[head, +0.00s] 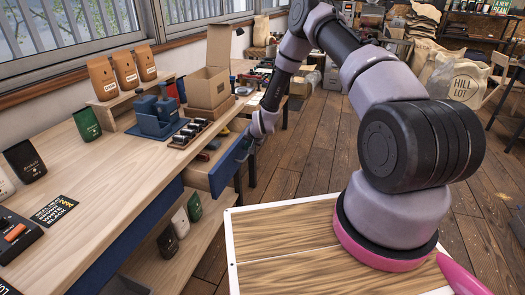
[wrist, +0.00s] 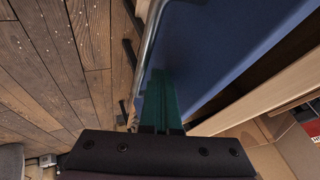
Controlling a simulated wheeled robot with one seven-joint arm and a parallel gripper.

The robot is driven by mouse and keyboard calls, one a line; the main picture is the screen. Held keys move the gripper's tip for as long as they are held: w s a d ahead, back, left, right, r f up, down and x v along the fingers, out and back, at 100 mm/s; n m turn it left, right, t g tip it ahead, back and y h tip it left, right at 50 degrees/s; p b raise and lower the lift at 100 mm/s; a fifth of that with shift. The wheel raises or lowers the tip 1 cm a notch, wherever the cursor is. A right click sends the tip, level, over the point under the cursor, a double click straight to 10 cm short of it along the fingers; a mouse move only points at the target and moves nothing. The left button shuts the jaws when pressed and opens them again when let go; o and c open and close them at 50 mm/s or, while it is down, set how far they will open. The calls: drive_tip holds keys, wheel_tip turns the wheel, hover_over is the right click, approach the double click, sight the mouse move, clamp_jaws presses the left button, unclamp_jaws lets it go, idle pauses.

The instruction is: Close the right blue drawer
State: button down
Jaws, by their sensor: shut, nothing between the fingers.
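The right blue drawer (head: 223,172) stands pulled out from under the wooden workbench, its wooden side and a few small things inside showing in the head view. My gripper (head: 244,147) is at the outer side of its blue front, near the far end. In the wrist view the blue front (wrist: 225,55) fills the upper right, with a grey metal handle bar (wrist: 148,52) along its left. My green fingers (wrist: 160,105) are together, empty, and overlap the front and handle. Whether they touch the drawer is unclear.
The workbench top (head: 110,160) holds a cardboard box (head: 208,88), a blue caddy (head: 155,118) and several bags. A lower shelf (head: 170,255) carries bags beneath the drawer. The wooden floor (head: 315,150) beside the bench is open. A framed wooden top (head: 285,250) lies near my arm's base.

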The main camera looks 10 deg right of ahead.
drive_tip(key=w+a, duration=0.1)
drive_tip(key=a, duration=0.2)
drive_tip(key=w+a, duration=0.2)
drive_tip(key=a, duration=0.1)
drive_tip(key=w+a, duration=0.2)
drive_tip(key=shift+a, duration=0.4)
